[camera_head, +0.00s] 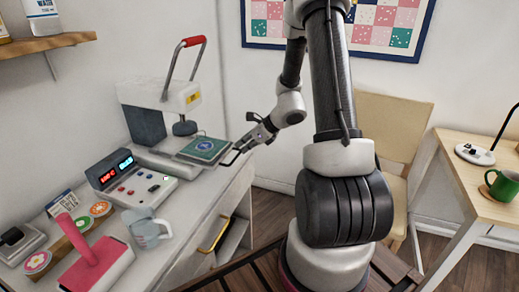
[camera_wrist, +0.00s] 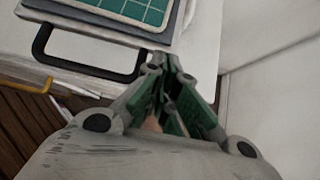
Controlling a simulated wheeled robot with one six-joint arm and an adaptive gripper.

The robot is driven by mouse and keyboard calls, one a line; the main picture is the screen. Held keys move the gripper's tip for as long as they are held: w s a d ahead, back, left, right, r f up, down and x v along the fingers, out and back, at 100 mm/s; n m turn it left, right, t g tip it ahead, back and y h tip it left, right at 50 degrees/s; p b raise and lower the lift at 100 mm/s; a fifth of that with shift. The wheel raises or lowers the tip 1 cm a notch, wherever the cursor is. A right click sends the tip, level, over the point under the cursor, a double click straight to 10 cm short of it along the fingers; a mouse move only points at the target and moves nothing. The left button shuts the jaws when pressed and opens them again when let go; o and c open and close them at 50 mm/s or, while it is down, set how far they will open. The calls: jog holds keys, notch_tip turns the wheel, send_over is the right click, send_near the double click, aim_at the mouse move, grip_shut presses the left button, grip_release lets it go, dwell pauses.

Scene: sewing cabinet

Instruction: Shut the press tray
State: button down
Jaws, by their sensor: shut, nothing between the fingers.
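The press tray (camera_head: 203,149), a dark plate with a green pad and a round blue emblem, sticks out from under the white heat press (camera_head: 160,101). Its black handle (camera_head: 232,158) faces my arm. My gripper (camera_head: 241,146) is shut and empty beside the tray's front edge. In the wrist view the fingertips of my gripper (camera_wrist: 158,61) lie close to the right end of the black handle (camera_wrist: 88,72). I cannot tell whether they touch it. The wrist view also shows a corner of the green pad (camera_wrist: 140,9).
A control box (camera_head: 131,180) with lit displays stands left of the tray. A clear jug (camera_head: 147,228) and a pink tool (camera_head: 95,262) stand nearer on the white cabinet. A chair (camera_head: 392,130) stands at right.

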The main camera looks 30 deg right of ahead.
aim_at(226, 141)
jog(key=w+a, duration=0.1)
jog(key=w, duration=0.1)
jog(key=w+a, duration=0.3)
jog(key=w, duration=0.1)
jog(key=shift+a, duration=0.3)
